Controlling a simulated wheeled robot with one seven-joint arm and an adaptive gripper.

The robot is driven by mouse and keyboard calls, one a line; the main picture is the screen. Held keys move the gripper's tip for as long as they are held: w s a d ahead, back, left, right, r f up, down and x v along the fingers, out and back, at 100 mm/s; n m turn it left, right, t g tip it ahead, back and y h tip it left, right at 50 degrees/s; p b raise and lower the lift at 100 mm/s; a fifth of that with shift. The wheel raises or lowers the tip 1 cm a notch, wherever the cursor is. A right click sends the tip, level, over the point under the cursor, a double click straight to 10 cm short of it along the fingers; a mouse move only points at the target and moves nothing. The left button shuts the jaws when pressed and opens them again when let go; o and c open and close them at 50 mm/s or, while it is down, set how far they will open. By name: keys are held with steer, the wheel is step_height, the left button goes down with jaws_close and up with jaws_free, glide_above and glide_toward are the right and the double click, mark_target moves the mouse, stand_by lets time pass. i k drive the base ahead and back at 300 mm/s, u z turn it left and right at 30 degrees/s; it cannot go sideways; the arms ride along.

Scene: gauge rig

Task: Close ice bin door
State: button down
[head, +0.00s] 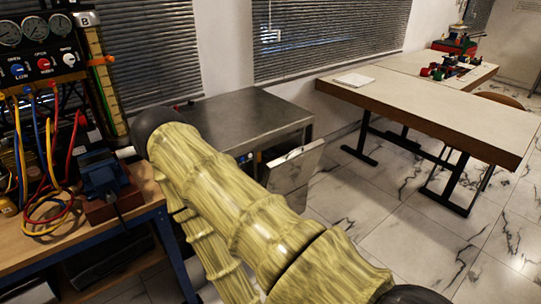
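The ice bin (240,118) is a low metal cabinet with a flat grey top, standing against the wall behind my arm. Its door (295,170) is a shiny metal panel that stands out from the cabinet's front at an angle, so it is open. My arm's thick yellow-green links cross in front of the bin and hide much of its front and part of the door's surroundings. My gripper does not show in the head view. I cannot tell whether my arm touches the door.
At left, a wooden workbench (30,247) holds a gauge panel (40,60), coiled hoses (45,205) and a blue vise (103,175). A long table (440,105) stands at right with small coloured parts on it. Marble floor (375,200) lies open between the bin and the table.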

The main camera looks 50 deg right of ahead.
mark_target(282, 176)
steer(key=z, duration=0.25)
steer(key=i, duration=0.85)
steer(key=z, duration=0.75)
